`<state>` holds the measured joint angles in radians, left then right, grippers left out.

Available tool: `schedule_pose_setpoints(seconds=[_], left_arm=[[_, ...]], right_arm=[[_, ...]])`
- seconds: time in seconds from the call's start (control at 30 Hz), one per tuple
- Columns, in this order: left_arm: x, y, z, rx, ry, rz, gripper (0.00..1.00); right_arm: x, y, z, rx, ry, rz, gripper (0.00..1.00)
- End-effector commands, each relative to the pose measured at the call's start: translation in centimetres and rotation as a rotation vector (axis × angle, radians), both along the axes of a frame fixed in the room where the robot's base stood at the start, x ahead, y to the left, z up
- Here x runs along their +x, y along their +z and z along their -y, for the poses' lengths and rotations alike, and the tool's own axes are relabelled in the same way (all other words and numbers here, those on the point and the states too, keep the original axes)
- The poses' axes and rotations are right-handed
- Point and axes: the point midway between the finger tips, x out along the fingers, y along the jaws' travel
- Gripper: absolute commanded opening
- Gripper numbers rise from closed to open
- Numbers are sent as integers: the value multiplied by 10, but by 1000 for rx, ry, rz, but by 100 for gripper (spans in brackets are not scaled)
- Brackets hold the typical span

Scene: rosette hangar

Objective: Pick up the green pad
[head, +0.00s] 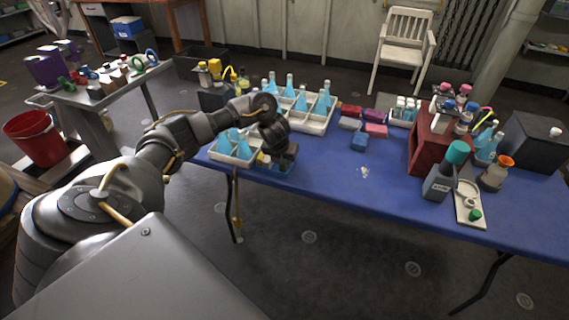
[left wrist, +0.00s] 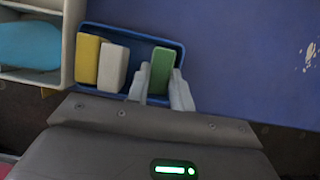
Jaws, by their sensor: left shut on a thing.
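The green pad (left wrist: 161,70) stands on edge at the right end of a small blue tray (left wrist: 137,37), seen in the left wrist view. My left gripper (left wrist: 166,88) has one finger on each side of the green pad and is shut on it. A yellow pad (left wrist: 88,59) and a white pad (left wrist: 113,67) stand to the left in the same tray. In the head view, my left gripper (head: 283,162) is at the front left of the blue table and mostly covers the tray (head: 279,173). The green pad cannot be made out there. My right gripper is not in view.
A white crate with blue flasks (head: 217,156) stands just left of the tray. Another flask crate (head: 318,127) is behind.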

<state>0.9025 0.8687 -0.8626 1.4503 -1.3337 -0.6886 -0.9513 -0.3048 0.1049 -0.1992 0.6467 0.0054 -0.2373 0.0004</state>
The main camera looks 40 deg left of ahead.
Motion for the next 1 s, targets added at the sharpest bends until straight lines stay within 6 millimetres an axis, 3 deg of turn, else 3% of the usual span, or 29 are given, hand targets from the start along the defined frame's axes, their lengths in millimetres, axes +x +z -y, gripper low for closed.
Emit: schedule_pose_setpoints(seconds=[0.37,0.6,0.77,0.9,1.0], left_arm=[[0,4,0,0,0,1,0],[1,32,0,0,-1,5,0],[-19,75,15,5,-7,6,0],[-43,108,33,4,-8,4,0],[-64,113,50,2,-9,1,0]], right_arm=[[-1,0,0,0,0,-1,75],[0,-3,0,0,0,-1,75],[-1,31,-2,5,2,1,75],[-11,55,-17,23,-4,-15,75],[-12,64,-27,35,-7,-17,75]])
